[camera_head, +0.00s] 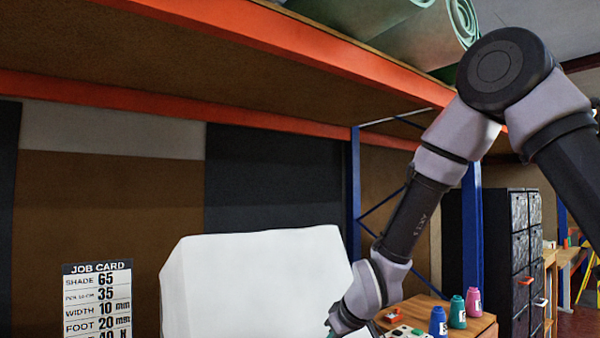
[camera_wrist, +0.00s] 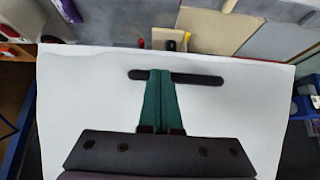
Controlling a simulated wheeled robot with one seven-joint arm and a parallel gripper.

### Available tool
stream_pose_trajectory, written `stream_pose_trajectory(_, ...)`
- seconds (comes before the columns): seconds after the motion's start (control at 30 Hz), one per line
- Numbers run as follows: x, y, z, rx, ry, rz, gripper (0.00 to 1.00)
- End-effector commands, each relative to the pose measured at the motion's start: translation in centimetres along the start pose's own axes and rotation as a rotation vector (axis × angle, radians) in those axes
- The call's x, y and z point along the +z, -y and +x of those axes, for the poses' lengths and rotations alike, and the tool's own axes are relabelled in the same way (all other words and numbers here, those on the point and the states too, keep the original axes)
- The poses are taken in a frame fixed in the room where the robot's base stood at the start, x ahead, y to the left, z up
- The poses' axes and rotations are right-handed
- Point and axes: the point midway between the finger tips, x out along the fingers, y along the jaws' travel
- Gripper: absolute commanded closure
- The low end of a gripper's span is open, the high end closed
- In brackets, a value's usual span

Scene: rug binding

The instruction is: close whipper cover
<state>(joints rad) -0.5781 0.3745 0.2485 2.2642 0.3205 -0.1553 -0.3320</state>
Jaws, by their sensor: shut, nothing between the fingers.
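The whipper cover (camera_head: 255,275) is a large white panel that stands raised in the head view, low and left of my arm. In the wrist view the white cover (camera_wrist: 80,95) fills most of the picture. A dark bar-shaped handle (camera_wrist: 200,78) lies across it. My gripper (camera_wrist: 160,74) has its two green fingers together, with their tips over the middle of the handle. I cannot tell whether they touch it. In the head view my gripper is mostly hidden behind the wrist at the bottom edge.
A job card (camera_head: 98,300) stands left of the cover. Blue, green and pink thread cones (camera_head: 457,312) stand on a wooden top (camera_head: 415,305) at right. An orange rack beam (camera_head: 290,35) runs overhead, and a blue rack post (camera_head: 471,230) stands behind my arm. Dark drawers (camera_head: 520,260) are further right.

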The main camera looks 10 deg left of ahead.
Motion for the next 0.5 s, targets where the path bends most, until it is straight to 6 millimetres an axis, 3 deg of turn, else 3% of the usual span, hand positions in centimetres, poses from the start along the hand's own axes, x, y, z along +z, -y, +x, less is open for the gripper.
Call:
stream_pose_trajectory(0.03, 1.1, 0.2, 2.0, -0.003, 0.010, 0.001, 1.00)
stream_pose_trajectory(0.2, 3.4, 0.3, 7.9, -0.002, 0.009, 0.002, 1.00)
stream_pose_trajectory(0.5, 5.6, 0.3, 17.2, 0.000, 0.004, 0.001, 1.00)
